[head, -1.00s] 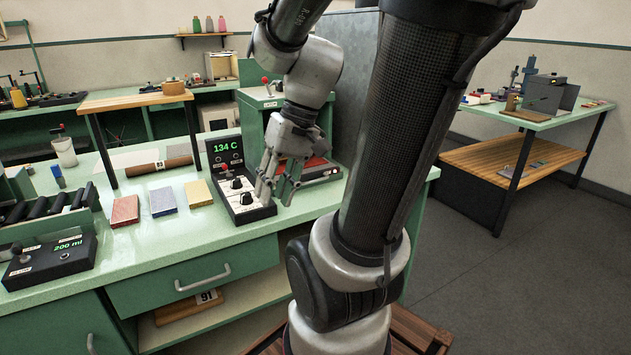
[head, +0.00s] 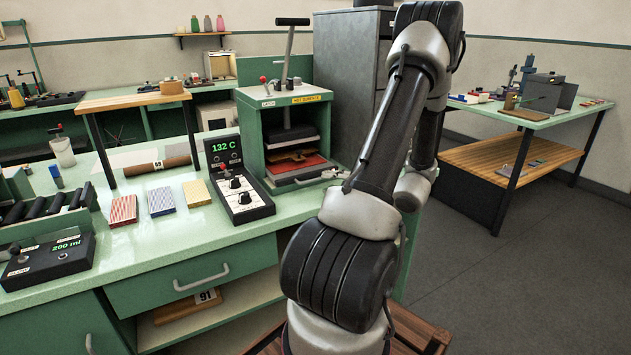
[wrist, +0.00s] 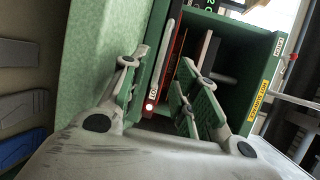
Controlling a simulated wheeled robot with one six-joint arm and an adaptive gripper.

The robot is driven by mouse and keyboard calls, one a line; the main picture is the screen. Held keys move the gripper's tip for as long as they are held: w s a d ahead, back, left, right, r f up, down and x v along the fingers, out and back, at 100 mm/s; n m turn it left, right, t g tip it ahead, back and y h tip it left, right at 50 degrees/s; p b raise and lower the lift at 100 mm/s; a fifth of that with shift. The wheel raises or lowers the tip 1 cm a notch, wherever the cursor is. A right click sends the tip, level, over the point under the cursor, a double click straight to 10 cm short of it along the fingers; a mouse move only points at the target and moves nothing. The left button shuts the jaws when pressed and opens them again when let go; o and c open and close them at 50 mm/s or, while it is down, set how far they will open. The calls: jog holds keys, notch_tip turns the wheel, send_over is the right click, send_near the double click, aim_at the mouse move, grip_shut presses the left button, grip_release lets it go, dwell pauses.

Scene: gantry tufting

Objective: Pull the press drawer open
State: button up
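The press (head: 250,135) is a green box on the bench with a tall lever on top. Its drawer (head: 300,172) is a low tray with a red surface, at the bottom of the open front, with a grey handle at its front. The handle's right end is close to my arm. The drawer's red edge (wrist: 176,55) shows between the fingers. I see no clear grip on the handle.
A control box (head: 240,192) reading 132 C stands left of the press. Small coloured blocks (head: 161,201) and a roller (head: 158,166) lie farther left on the bench. A grey cabinet (head: 345,80) stands behind the press. The floor at right is clear.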

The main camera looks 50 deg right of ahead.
aim_at(316, 179)
jog(key=w, duration=0.4)
jog(key=w+a+f, duration=0.1)
jog(key=w, duration=0.1)
jog(key=shift+w+f, duration=0.1)
jog(key=shift+w, duration=0.3)
jog(key=c, duration=0.7)
grip_shut()
jog(key=shift+s+f, duration=0.1)
